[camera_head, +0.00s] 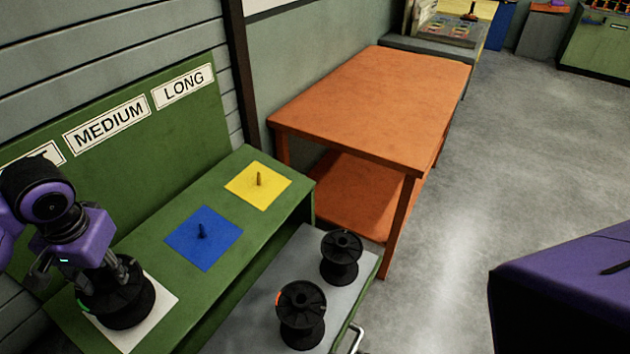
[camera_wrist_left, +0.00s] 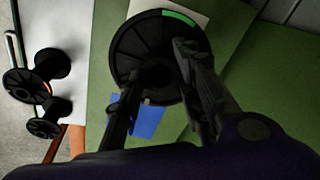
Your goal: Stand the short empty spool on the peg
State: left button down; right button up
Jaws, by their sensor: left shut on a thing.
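A black spool (camera_head: 122,307) with a green mark on its rim is at the near left, over the white square (camera_head: 158,297) on the green bench. It also shows in the left wrist view (camera_wrist_left: 140,50), looking empty. My left gripper (camera_head: 82,280) is shut on this spool from above. The spool looks roughly upright. I cannot tell whether it touches the white square. Any peg on that square is hidden by the spool. A "MEDIUM" sign and a "LONG" sign stand behind; the nearest sign (camera_head: 40,154) is mostly covered by my arm. My right gripper is not in view.
A blue square (camera_head: 190,250) and a yellow square (camera_head: 272,190) carry bare pegs. Two more black spools, (camera_head: 303,318) and (camera_head: 341,257), stand on a grey surface (camera_head: 262,292) beside the bench. An orange table (camera_head: 380,105) stands beyond.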

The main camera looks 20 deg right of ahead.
pick_arm(q)
jog(key=shift+w+a+f, duration=0.1)
jog(key=shift+f, duration=0.7)
jog(key=shift+w+a+f, duration=0.1)
jog(key=shift+f, duration=0.65)
jog(key=c, duration=1.2)
grip_release()
jog(key=shift+d+r, duration=0.1)
jog(key=shift+r, duration=0.15)
jog(key=r, duration=0.3)
jog(key=s+r, duration=0.1)
jog(key=r, duration=0.3)
jog(key=d+r, duration=0.1)
jog(key=r, duration=0.3)
jog(key=shift+s+d+r, duration=0.1)
jog(key=shift+s+r, duration=0.1)
jog(key=shift+s, duration=0.15)
